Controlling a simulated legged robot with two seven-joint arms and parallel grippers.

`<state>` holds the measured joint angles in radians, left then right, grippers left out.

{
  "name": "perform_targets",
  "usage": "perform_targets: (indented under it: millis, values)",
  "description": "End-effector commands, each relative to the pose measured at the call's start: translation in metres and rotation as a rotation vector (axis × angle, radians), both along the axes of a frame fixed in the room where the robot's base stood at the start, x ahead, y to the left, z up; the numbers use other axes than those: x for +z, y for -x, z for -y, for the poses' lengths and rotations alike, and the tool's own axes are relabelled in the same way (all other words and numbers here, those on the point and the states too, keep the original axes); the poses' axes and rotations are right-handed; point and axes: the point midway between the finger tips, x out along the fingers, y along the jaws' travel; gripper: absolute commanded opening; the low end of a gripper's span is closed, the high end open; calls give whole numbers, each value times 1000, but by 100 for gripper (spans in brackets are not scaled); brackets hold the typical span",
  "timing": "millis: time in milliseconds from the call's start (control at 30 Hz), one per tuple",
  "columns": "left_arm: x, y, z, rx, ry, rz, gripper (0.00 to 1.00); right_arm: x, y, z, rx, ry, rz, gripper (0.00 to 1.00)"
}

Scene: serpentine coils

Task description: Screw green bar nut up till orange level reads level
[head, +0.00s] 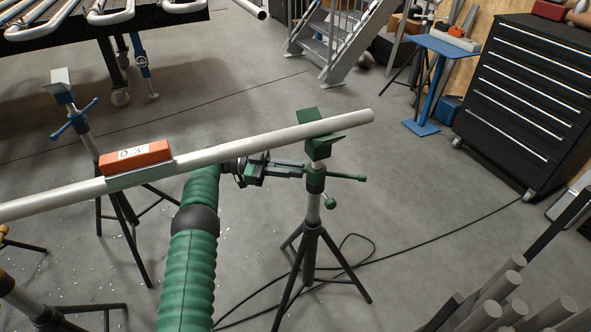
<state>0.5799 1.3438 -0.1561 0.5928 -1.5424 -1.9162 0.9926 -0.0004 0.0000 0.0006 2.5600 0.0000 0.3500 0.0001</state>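A long pale pipe (235,150) rests across the green V-head (320,142) of a tripod stand and slopes up to the right in the picture. The orange level (135,156) sits on the pipe; its display seems to read about 0.3, but the digits are small. The green bar nut (345,177) is below the V-head, with one bar sticking out to the right. My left gripper (296,170) comes in from the left at the nut's height, close beside its left side. Whether its fingers close on a bar is unclear. My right gripper is out of view.
A blue-headed tripod (72,112) stands at the left, behind the pipe. A dark cable (420,249) runs over the floor. Grey cylinders (492,292) stand at the lower right. A black drawer cabinet (525,95) is at the right.

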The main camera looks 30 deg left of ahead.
Motion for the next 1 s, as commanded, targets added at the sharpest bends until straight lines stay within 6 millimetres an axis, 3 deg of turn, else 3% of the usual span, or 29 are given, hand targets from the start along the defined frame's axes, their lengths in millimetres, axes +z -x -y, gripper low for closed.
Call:
perform_targets:
  millis: [433,467,633,1000]
  values:
    - [1,0,-3,4,-2,3,0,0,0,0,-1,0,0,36]
    - [1,0,-3,5,-1,4,14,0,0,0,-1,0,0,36]
    - [0,0,-4,4,-1,3,34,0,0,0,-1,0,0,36]
    - [0,-2,-4,16,-1,1,34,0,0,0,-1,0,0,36]
